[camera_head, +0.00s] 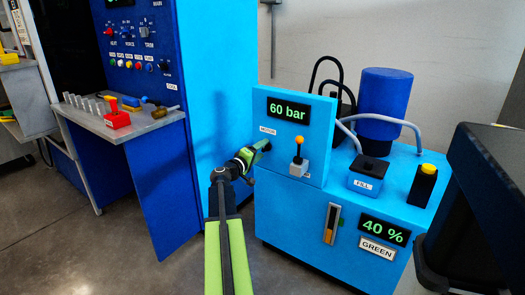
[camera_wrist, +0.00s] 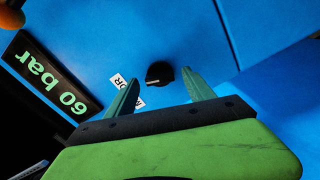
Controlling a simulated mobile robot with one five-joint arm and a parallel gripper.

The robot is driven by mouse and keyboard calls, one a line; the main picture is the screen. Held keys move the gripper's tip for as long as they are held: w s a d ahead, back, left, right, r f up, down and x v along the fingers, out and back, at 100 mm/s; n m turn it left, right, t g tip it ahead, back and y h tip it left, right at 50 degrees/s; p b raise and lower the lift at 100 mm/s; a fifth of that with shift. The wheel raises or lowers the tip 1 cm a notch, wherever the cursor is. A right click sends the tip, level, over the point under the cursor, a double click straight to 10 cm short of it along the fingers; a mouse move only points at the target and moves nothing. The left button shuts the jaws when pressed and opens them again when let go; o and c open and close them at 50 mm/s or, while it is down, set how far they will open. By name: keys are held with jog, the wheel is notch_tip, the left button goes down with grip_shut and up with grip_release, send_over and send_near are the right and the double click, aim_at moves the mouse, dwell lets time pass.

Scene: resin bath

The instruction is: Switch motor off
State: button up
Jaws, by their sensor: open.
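A small black motor knob (camera_wrist: 159,73) sits on the blue panel beside a white label (camera_wrist: 127,90), partly covered by a finger in the wrist view. In the head view the label (camera_head: 267,131) reads MOTOR, and the knob is hidden at my gripper. My gripper (camera_head: 263,147) is at the panel's left part, below the label. In the wrist view my gripper (camera_wrist: 161,80) is open, with one green fingertip on each side of the knob. I cannot tell whether they touch it. A faint light mark shows on the knob; its setting is unclear.
A 60 bar display (camera_head: 287,110) is above, and a lever with an orange ball (camera_head: 298,150) stands right of my gripper. A FILL box (camera_head: 369,173), blue canister (camera_head: 384,104) and yellow-topped button (camera_head: 427,171) are further right. A blue cabinet (camera_head: 213,95) stands left.

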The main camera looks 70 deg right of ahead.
jog(key=shift+s+d, duration=0.15)
jog(key=shift+d, duration=0.5)
grip_shut()
jog(key=n, duration=0.4)
grip_release()
